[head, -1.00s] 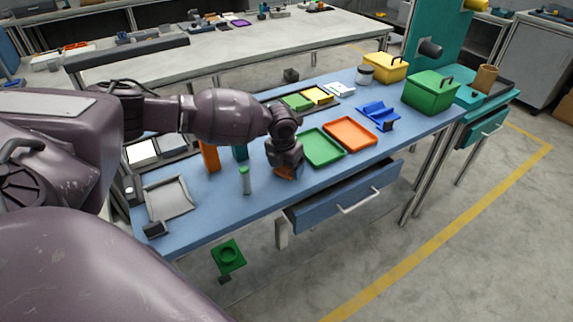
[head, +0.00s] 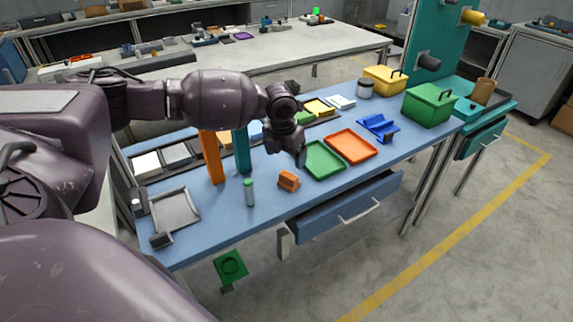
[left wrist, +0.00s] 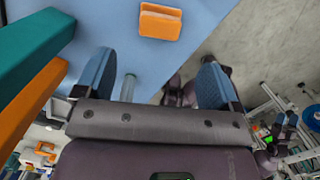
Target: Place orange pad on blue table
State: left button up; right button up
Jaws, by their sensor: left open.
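The orange pad (head: 288,181) is a small orange block lying on the blue table (head: 325,190), near its front edge and left of the green tray. It also shows in the left wrist view (left wrist: 160,21), on the blue tabletop beyond the fingers. My left gripper (head: 298,158) is raised above and behind the pad, apart from it. In the left wrist view, its two blue-grey fingers (left wrist: 153,75) are spread with nothing between them.
A green tray (head: 323,161) and an orange tray (head: 351,147) lie right of the pad. A green-capped cylinder (head: 249,192), a tall orange post (head: 211,158) and a teal post (head: 242,150) stand to the left. A blue drawer (head: 345,205) sticks out below.

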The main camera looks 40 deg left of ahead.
pick_arm(q)
jog(key=shift+s+r, duration=0.2)
jog(key=shift+r, duration=1)
